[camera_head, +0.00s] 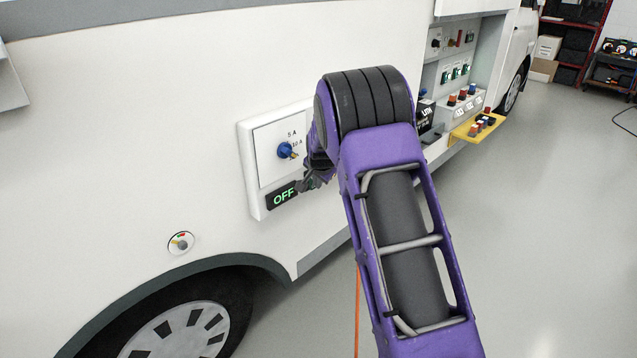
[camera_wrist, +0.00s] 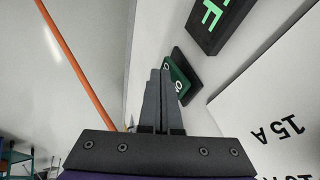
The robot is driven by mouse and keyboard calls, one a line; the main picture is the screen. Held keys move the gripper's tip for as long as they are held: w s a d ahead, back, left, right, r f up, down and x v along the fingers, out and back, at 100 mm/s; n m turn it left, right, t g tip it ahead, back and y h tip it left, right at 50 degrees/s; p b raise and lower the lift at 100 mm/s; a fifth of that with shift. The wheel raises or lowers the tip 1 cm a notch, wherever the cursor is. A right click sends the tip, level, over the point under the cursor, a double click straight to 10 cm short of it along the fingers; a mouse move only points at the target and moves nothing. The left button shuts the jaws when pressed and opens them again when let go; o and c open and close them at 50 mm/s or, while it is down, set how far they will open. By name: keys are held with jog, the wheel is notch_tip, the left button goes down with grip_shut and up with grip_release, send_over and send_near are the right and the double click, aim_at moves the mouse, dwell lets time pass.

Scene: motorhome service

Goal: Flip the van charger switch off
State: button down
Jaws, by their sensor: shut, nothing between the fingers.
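The white charger panel (camera_head: 252,160) is on the van's side, with a blue knob (camera_head: 284,150) and 5 A and 10 A marks. A dark display (camera_head: 283,196) below the knob reads OFF in green; part of it shows in the wrist view (camera_wrist: 216,22). A green switch (camera_wrist: 180,84) with white marks sits in a dark frame beside the display in the wrist view. My gripper (camera_wrist: 160,73) is shut and empty, its fingertips overlapping the switch in view. Contact cannot be told. In the head view my gripper (camera_head: 308,184) is at the panel's lower right, and the switch is hidden.
An orange cord (camera_wrist: 78,68) hangs beside the van. To the right is an open service bay with switches (camera_head: 457,72) and a yellow shelf (camera_head: 477,127) carrying small coloured parts. A wheel (camera_head: 180,330) is below left. The grey floor (camera_head: 560,230) at right is clear.

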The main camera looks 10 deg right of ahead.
jog(key=shift+w+a+f, duration=0.1)
jog(key=shift+w+f, duration=0.05)
jog(key=shift+f, duration=0.05)
jog(key=shift+r, duration=0.15)
jog(key=shift+r+p, duration=0.35)
jog(key=shift+r, duration=0.4)
